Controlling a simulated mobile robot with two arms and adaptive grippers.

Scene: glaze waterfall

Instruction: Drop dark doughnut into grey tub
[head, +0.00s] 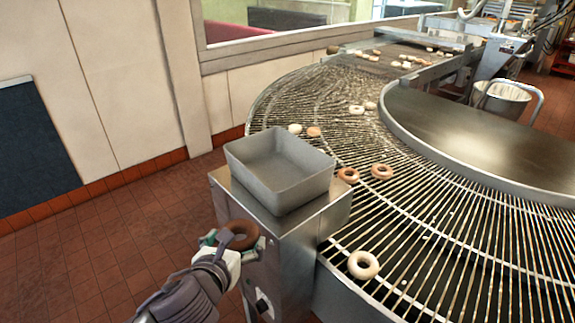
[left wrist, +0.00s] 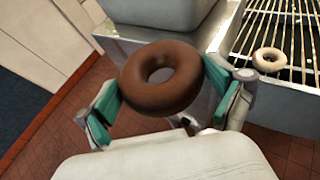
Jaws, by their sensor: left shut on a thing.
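The dark doughnut (head: 241,229) is a brown ring held between the fingers of my left gripper (head: 238,240). It is in front of the steel stand, lower than the tub's rim and to the near left of the tub. In the left wrist view the doughnut (left wrist: 161,92) sits between the green finger pads of the gripper (left wrist: 160,98). The grey tub (head: 272,183) is an open rectangular bin on top of the stand. Its visible inside looks empty. Part of the tub (left wrist: 158,12) shows at the top of the left wrist view. My right gripper is not in view.
The steel stand (head: 265,243) carries the tub beside the curved wire conveyor (head: 440,235). Several doughnuts lie on the conveyor, including a pale one (head: 363,265) near the front and brown ones (head: 382,171) right of the tub. Floor at left is clear.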

